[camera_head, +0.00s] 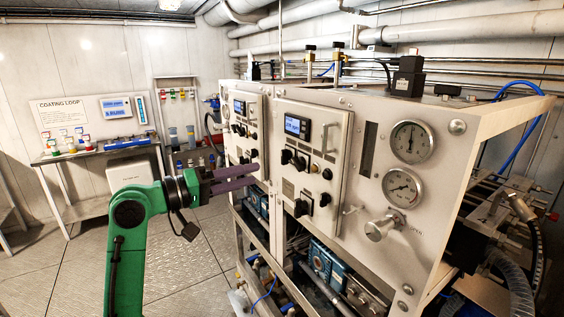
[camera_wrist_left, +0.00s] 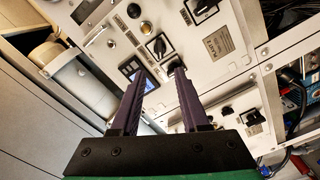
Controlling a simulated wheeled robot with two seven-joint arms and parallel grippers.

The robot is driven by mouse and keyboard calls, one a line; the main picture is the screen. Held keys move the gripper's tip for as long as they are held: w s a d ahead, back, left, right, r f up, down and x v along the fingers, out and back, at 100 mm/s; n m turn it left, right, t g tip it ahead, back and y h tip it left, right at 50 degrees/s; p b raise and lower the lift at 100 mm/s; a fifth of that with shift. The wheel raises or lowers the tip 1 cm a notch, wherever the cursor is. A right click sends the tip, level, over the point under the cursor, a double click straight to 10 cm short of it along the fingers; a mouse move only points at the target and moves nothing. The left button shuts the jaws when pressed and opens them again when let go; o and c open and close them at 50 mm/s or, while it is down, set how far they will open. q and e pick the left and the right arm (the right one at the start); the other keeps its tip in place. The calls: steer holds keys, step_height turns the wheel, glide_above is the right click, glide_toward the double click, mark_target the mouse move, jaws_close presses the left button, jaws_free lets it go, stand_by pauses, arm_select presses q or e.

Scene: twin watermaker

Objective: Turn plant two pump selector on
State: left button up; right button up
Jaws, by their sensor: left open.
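My left gripper (camera_head: 256,175), with purple fingers on a green arm, is open and empty. In the head view it points right toward the control panels, overlapping the lower right of the far panel (camera_head: 256,112). The near panel (camera_head: 312,133) has a lit display and several black selector knobs, including one at its lower left (camera_head: 301,208). In the left wrist view the open fingers (camera_wrist_left: 160,73) point at a panel face. One black selector (camera_wrist_left: 158,46) lies just beyond the tips; another (camera_wrist_left: 177,66) is beside the right fingertip. Contact cannot be told.
Two pressure gauges (camera_head: 411,142) and a metal valve knob (camera_head: 381,227) are on the right of the near cabinet. Pipes and blue pumps (camera_head: 331,268) sit below. A bench (camera_head: 97,150) stands at back left. The floor (camera_head: 185,268) beside my arm is clear.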

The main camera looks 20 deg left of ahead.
mark_target(294, 164)
arm_select(q)
steer(key=p+x, duration=0.4)
steer(key=x, duration=0.8)
jaws_close()
